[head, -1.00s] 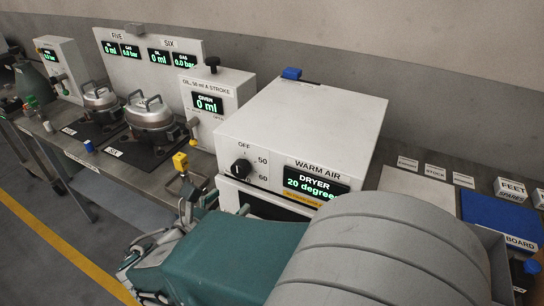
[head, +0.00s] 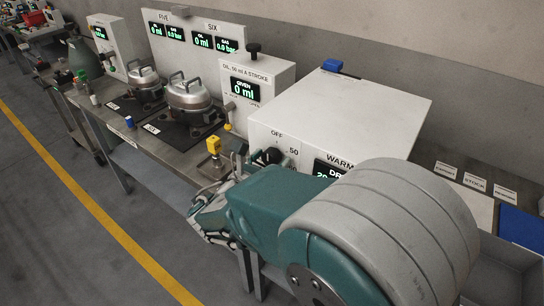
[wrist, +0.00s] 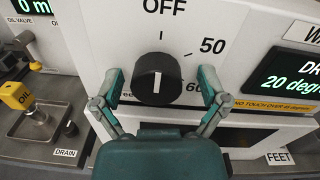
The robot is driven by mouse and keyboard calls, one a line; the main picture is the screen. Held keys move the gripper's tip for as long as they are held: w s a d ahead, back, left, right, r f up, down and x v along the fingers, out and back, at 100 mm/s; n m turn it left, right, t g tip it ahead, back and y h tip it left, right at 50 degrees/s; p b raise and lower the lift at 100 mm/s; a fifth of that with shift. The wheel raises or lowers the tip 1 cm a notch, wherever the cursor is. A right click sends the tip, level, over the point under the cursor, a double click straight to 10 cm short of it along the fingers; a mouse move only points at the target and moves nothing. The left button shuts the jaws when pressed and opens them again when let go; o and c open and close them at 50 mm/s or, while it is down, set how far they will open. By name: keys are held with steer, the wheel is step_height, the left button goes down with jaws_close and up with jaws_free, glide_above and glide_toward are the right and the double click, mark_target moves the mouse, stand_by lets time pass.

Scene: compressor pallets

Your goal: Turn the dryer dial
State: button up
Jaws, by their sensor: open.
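The dryer (head: 345,108) is a white box on the bench in the head view. Its black dial (wrist: 157,80) is round with a white line; it also shows in the head view (head: 271,156), partly hidden by my arm. In the wrist view the line looks roughly vertical, with OFF above and 50 and 60 to the right. The dryer's screen (wrist: 289,77) reads 20 degrees, cut off at the edge. My gripper (wrist: 160,88) is open, with one finger on each side of the dial and visible gaps between. I cannot tell how deep the fingertips reach.
A yellow oil valve handle (wrist: 18,95) stands over a drain tray (wrist: 36,126) to the left of the dial. An oil stroke unit (head: 255,92) and two metal compressors (head: 190,93) stand further left. A blue board (head: 522,226) lies at the right.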

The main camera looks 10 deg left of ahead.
steer(key=shift+w+a, duration=0.1)
steer(key=shift+a, duration=0.2)
steer(key=shift+d, duration=0.1)
steer(key=c, duration=1.1)
steer(key=shift+c, duration=0.2)
